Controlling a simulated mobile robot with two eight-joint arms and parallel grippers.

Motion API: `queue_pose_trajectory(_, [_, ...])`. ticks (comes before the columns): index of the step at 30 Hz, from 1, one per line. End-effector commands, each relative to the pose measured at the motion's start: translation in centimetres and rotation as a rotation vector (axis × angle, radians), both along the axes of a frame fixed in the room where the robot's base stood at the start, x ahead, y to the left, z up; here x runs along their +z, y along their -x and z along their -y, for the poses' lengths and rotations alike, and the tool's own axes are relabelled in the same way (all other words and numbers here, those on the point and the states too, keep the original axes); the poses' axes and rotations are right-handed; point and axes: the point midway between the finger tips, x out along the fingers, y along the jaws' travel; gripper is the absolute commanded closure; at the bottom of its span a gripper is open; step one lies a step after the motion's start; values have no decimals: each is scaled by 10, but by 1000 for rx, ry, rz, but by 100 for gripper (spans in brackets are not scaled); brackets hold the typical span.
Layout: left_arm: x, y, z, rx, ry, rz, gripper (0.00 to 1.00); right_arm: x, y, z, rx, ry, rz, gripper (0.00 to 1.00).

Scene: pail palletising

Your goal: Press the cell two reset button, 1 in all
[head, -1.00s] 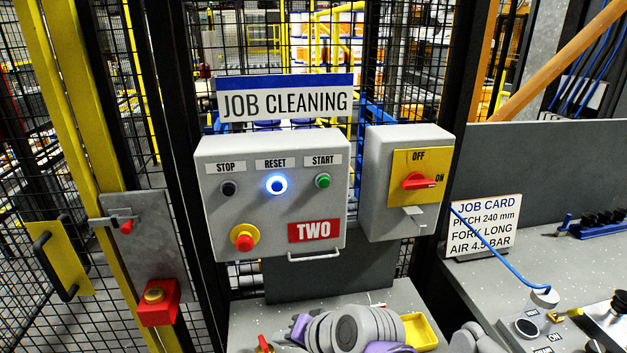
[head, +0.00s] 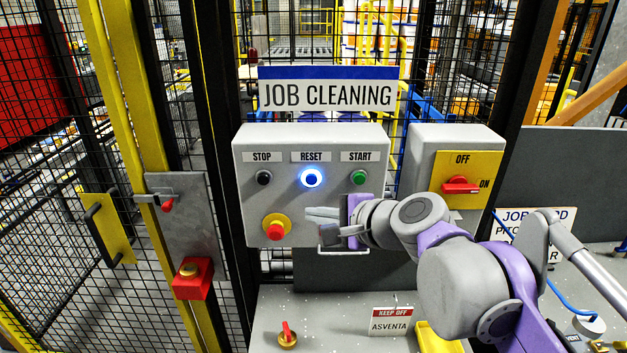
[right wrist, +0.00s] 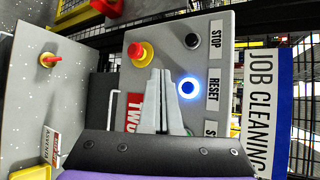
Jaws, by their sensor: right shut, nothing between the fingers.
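The reset button (head: 311,178) is blue with a bright lit ring, in the middle of the top row on the grey cell two control box (head: 376,140). It also shows in the right wrist view (right wrist: 188,88). My right gripper (head: 310,222) is shut and empty in front of the box, below the reset button and right of the red emergency stop (head: 275,228). In the right wrist view its closed fingertips (right wrist: 161,72) lie beside the lit button; contact cannot be told. The gripper hides most of the red TWO label (right wrist: 136,106). My left gripper is not in view.
The black stop button (head: 264,178) and green start button (head: 359,178) flank reset. A grey box with a red rotary switch (head: 461,186) stands to the right. Below are a small red-handled valve (head: 287,338) and a keep-off card (head: 392,322). Mesh fencing stands behind.

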Motion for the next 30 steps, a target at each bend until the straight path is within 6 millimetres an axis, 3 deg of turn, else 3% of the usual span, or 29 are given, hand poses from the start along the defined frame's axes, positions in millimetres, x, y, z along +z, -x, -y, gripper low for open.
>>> queue_pose_trajectory(5, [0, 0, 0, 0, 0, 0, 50, 0, -9, 0, 0, 1, 1, 100])
queue_pose_trajectory(21, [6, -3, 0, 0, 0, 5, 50, 1, -78, 0, 0, 2, 3, 100])
queue_pose_trajectory(30, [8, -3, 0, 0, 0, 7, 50, 0, -88, 0, 0, 2, 0, 100])
